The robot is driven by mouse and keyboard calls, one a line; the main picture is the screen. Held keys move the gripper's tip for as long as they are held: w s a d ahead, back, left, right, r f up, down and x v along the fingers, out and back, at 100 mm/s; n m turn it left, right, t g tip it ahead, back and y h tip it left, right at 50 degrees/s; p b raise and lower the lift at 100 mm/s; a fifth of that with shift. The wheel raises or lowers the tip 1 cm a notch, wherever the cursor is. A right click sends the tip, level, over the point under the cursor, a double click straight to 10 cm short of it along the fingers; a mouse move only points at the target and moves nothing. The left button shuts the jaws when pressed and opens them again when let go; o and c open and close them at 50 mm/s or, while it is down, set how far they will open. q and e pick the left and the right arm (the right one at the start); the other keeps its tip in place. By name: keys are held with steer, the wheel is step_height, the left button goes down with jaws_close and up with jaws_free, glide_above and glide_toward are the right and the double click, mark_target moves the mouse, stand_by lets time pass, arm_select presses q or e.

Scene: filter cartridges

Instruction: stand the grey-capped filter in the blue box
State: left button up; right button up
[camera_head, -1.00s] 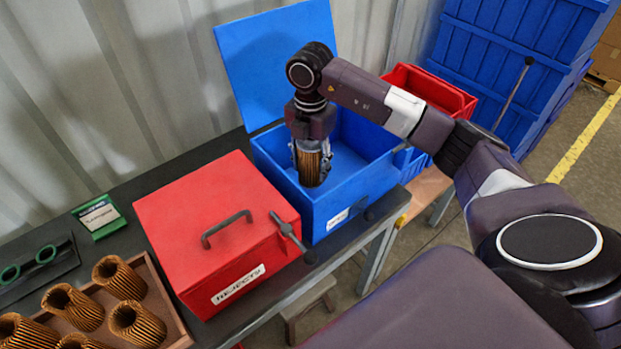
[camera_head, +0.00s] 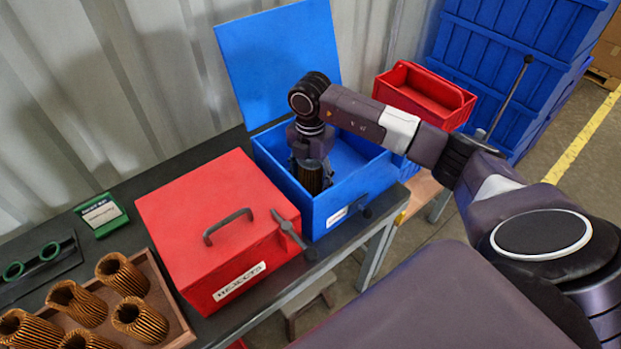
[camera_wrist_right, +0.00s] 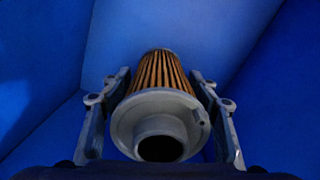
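The grey-capped filter (camera_wrist_right: 160,112) has brown pleats and a grey collar with a round opening facing the wrist camera. My right gripper (camera_wrist_right: 160,85) has a finger on each side of it and appears shut on it, though the collar partly hides the contact. In the head view, the filter (camera_head: 312,181) points down inside the blue box (camera_head: 354,193), below my right gripper (camera_head: 312,166). The front wall hides its lower end, so I cannot tell whether it touches the floor. The box lid (camera_head: 280,60) stands open at the back. My left gripper is not in view.
A closed red box (camera_head: 190,215) labelled rejects stands just left of the blue box. A tray (camera_head: 172,300) of several brown filters lies at the front left. A red bin (camera_head: 425,95) and stacked blue crates (camera_head: 510,70) are at the right.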

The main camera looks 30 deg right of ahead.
steer(key=shift+r, duration=0.45)
step_height(320, 180, up, 11)
steer(key=shift+r+b, duration=0.2)
steer(key=shift+b, duration=0.65)
